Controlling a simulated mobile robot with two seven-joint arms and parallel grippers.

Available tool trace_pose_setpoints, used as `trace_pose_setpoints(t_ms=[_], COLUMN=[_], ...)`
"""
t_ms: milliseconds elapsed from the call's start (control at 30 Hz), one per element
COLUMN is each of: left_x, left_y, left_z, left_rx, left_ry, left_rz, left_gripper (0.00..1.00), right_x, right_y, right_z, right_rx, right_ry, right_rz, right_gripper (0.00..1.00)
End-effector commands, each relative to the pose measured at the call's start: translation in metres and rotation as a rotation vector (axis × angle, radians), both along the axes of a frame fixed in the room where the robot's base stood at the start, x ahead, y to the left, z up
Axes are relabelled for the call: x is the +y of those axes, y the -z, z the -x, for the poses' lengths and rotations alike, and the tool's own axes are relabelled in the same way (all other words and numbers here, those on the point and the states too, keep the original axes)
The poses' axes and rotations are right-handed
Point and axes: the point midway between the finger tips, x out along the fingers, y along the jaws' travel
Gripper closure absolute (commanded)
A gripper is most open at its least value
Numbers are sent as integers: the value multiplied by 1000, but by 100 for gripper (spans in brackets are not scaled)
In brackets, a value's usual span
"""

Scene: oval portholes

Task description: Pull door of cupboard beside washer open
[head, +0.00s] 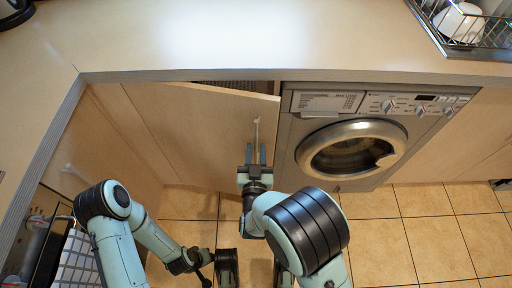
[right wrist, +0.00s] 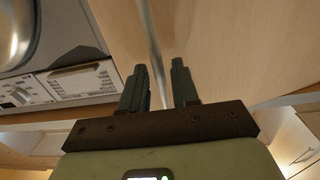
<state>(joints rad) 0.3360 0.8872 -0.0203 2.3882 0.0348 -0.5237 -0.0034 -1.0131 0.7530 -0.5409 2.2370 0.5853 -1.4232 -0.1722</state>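The pale wood cupboard door (head: 205,125) is left of the washer (head: 345,140). It stands ajar, its top edge slanting out from under the counter, with a dark gap behind it. A thin light upright handle (head: 256,130) is near its right edge. My right gripper (head: 256,155) is at the handle's lower end with its fingers apart. In the right wrist view the handle (right wrist: 153,45) runs between the open fingers (right wrist: 160,85); contact cannot be told. My left arm is low at the left; its dark end (head: 205,270) is too unclear to show its fingers.
The counter (head: 240,35) runs above the door and washer, with a wire dish rack (head: 475,35) at the back right. The tiled floor (head: 400,235) at the right is clear.

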Motion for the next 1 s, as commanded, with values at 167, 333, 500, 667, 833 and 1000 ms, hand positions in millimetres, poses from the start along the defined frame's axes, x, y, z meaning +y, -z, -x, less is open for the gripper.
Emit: trace_pose_setpoints(t_ms=[167, 333, 500, 667, 833, 1000], left_x=[1, 1, 1, 1, 1, 0], left_y=[4, 5, 4, 4, 4, 2], left_z=[5, 6, 6, 6, 6, 4], left_rx=[18, 20, 20, 20, 19, 12], left_ry=[-2, -3, -2, -2, -2, -1], left_rz=[1, 1, 1, 1, 2, 1], left_gripper=[57, 57, 57, 57, 57, 57], right_x=[-1, -1, -1, -1, 1, 10], right_y=[0, 0, 0, 0, 0, -1], right_z=[-14, -15, -15, -15, -15, -13], right_rx=[-2, 0, 0, 0, 0, -1], right_ry=[1, 0, 0, 0, 1, 1], right_rz=[0, 1, 0, 0, 0, 0], right_gripper=[70, 70, 83, 100, 100, 100])
